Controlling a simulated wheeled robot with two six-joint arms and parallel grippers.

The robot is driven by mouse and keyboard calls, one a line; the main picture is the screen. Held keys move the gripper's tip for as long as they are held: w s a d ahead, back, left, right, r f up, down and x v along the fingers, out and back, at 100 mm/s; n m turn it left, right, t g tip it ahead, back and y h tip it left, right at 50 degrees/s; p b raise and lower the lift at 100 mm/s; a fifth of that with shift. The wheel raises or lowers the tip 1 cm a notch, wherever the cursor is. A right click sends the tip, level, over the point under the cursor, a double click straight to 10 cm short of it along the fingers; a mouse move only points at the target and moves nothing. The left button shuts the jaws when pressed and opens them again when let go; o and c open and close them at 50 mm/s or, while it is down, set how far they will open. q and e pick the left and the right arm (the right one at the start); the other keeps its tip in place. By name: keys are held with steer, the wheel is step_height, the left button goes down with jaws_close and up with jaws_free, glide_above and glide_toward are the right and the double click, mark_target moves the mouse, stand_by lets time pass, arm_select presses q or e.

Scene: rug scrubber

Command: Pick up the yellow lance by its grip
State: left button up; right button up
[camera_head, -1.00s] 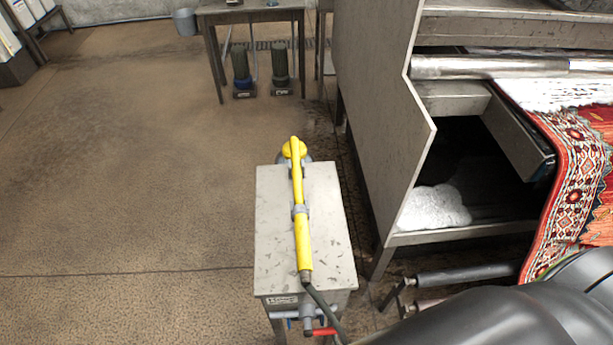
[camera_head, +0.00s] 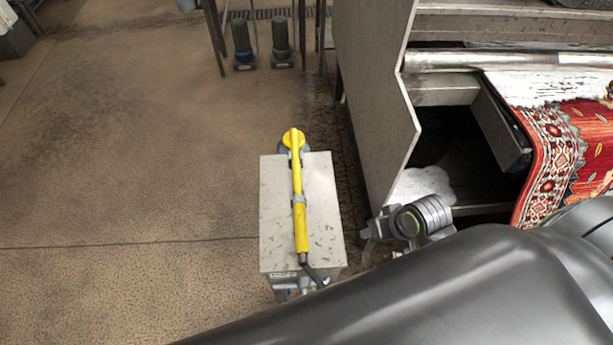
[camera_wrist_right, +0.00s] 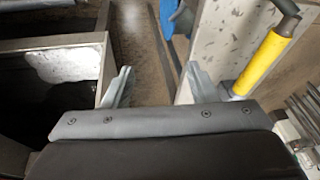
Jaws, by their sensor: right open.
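The yellow lance (camera_head: 298,180) lies lengthwise on the narrow metal stand (camera_head: 325,200). A grey collar sits partway along it, a thicker yellow section is at its near end, and a dark hose leaves that end. My right gripper (camera_head: 367,236) is just right of the stand, apart from the lance; its fingers are small in the head view. In the right wrist view my right gripper (camera_wrist_right: 157,85) is open and empty between its fingers. Part of the lance (camera_wrist_right: 263,62) shows there to the right, outside the fingers. My left gripper is not in view.
A large metal machine (camera_head: 375,110) stands close to the right of the stand, with white foam (camera_head: 422,185) on its lower shelf and a patterned red rug (camera_head: 560,150) hanging over it. My dark arm covers the lower right. The floor to the left is clear.

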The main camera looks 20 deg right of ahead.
steer(key=w+a+r+m+g+y, duration=0.1)
steer(key=w+a+r+g+y, duration=0.1)
steer(key=w+a+r+y, duration=0.5)
steer(key=h+p, duration=0.2)
glide_toward(303, 220)
steer(key=x, duration=0.4)
steer(key=shift+s+d+f, duration=0.15)
steer(key=shift+s+f, duration=0.05)
steer(key=shift+f, duration=0.4)
steer(key=shift+a+r+p+x, duration=0.15)
steer(key=shift+p+x, duration=0.25)
steer(key=shift+x, duration=0.55)
steer(key=shift+a+r+p+x, duration=0.15)
steer(key=shift+p+x, duration=0.25)
steer(key=shift+x, duration=1.4)
steer(key=shift+w, duration=0.15)
jaws_close()
steer(key=shift+w, duration=0.1)
